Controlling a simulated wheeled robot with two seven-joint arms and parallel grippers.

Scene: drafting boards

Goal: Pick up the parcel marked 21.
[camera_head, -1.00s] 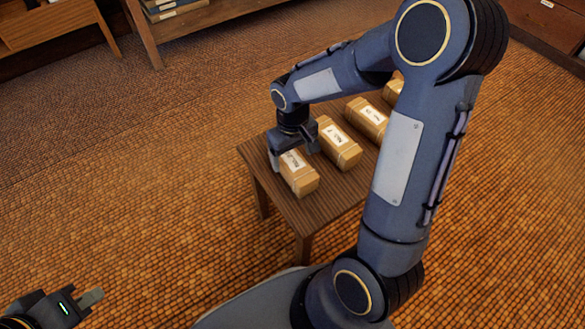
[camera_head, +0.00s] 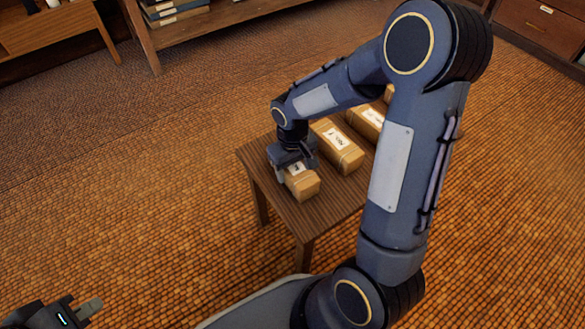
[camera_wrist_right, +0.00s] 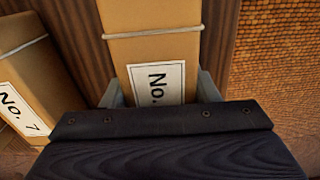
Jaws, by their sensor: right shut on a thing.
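A brown paper parcel (camera_head: 303,184) tied with string lies at the near left end of the small wooden table (camera_head: 318,216). My right gripper (camera_head: 290,172) is over it from above, shut on its sides. In the right wrist view the same parcel (camera_wrist_right: 150,52) sits between the two fingers (camera_wrist_right: 155,95). Its white label reads "No." and the number is hidden behind the gripper body. My left gripper (camera_head: 88,308) is at the bottom left corner, away from the table, partly cut off; its jaw opening is unclear.
Beside the held parcel lies another parcel (camera_head: 340,150), labelled "No. 7" in the right wrist view (camera_wrist_right: 30,85). More parcels (camera_head: 366,120) lie further along the table, partly behind my right arm. Wooden shelves (camera_head: 195,28) stand at the back. Open carpet surrounds the table.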

